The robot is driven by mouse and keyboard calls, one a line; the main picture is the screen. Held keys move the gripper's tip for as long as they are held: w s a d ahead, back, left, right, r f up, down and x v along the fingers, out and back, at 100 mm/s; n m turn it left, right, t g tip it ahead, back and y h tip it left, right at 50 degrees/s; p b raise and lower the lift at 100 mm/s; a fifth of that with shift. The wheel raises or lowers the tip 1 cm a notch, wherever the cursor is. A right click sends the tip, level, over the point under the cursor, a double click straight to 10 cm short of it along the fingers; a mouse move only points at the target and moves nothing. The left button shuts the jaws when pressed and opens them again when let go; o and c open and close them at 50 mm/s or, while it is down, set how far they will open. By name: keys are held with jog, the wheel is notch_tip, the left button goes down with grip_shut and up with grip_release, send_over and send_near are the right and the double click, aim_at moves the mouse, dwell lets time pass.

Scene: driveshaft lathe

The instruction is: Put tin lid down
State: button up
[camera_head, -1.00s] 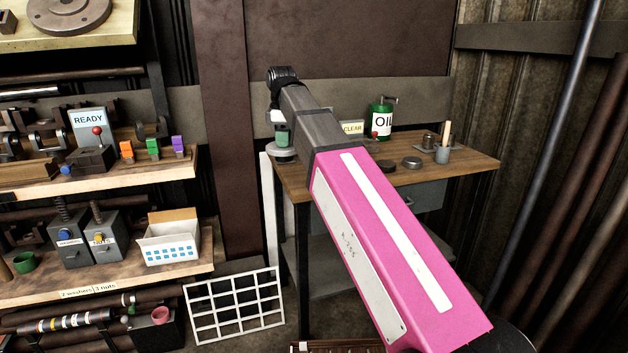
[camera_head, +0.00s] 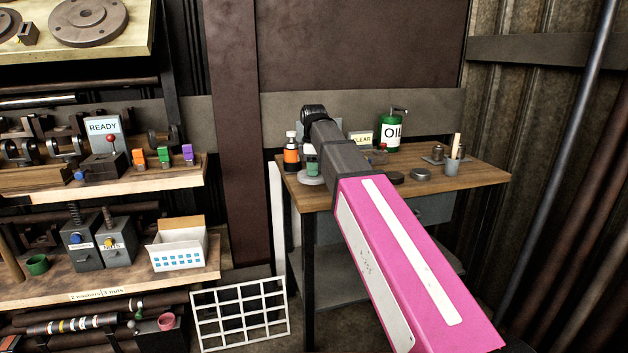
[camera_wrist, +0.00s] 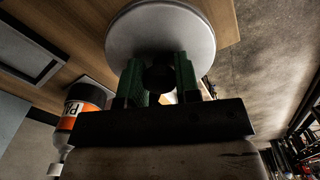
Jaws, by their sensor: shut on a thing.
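My gripper (camera_head: 312,167) is above the left part of the wooden bench, pointing down. In the wrist view its green fingers (camera_wrist: 160,80) are closed on the dark knob (camera_wrist: 158,78) of the tin lid. The tin lid is a pale grey round disc (camera_wrist: 160,25), and it also shows below the fingers in the head view (camera_head: 309,181). It looks level, close over the bench top (camera_head: 345,194) near its front left edge. I cannot tell whether it touches the wood.
An orange and black bottle (camera_head: 291,153) stands just left of my gripper. The bench's front right is clear.

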aim_at(314, 178)
jog(key=shift+d+f, duration=0.1)
jog(key=shift+f, duration=1.95)
jog(key=shift+f, duration=0.1)
jog(key=o, duration=0.9)
notch_tip(314, 178, up, 12)
jog(key=shift+r, duration=0.1)
